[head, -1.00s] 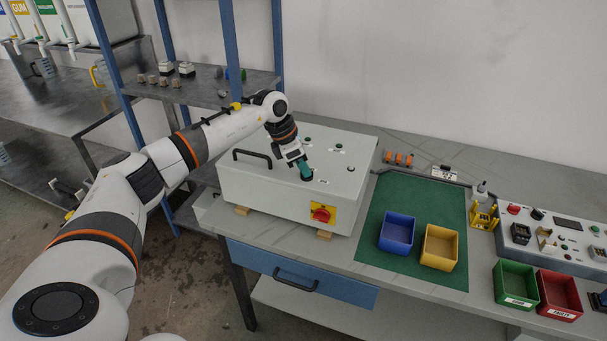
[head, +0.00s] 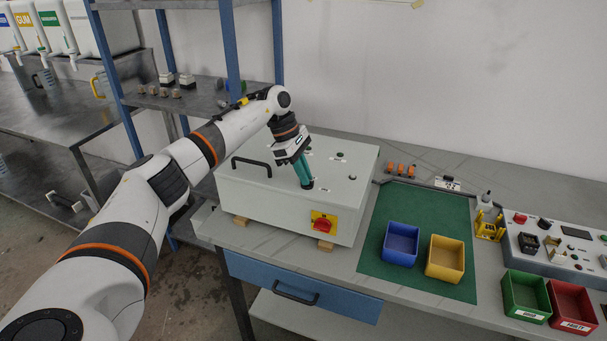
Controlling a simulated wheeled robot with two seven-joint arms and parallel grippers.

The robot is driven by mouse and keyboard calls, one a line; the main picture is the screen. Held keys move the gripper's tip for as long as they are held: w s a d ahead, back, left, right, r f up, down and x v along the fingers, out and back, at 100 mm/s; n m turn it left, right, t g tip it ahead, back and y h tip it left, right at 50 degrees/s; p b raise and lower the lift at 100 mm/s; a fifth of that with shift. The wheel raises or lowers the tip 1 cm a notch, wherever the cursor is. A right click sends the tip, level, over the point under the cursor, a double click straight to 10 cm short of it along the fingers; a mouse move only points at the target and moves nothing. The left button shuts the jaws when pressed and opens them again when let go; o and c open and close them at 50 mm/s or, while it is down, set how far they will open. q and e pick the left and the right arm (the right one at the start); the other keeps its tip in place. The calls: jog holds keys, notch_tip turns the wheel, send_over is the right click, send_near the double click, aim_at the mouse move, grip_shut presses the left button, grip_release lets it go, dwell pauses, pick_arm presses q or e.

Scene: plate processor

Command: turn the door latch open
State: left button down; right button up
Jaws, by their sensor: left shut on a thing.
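A white cabinet box (head: 255,207) lies on the workbench with its door face up. A black bar handle (head: 251,166) sits at the left of that face. My left gripper (head: 304,181) points down at the face, and its teal fingers are shut on the small dark door latch (head: 307,185). The fingers hide most of the latch, so I cannot tell its angle. A red rotary switch on a yellow plate (head: 322,223) is on the front side. My right gripper is not in view.
A green mat (head: 376,262) right of the cabinet holds a blue bin (head: 401,243) and a yellow bin (head: 445,257). Green (head: 526,297) and red (head: 572,306) bins stand at the right front. A blue-post shelf (head: 233,45) rises behind my left arm.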

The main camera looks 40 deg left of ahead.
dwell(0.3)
pick_arm(q)
jog(key=c, duration=1.5)
grip_release()
jog(key=shift+o, duration=0.2)
jog(key=b+v, duration=0.2)
jog(key=v, duration=1)
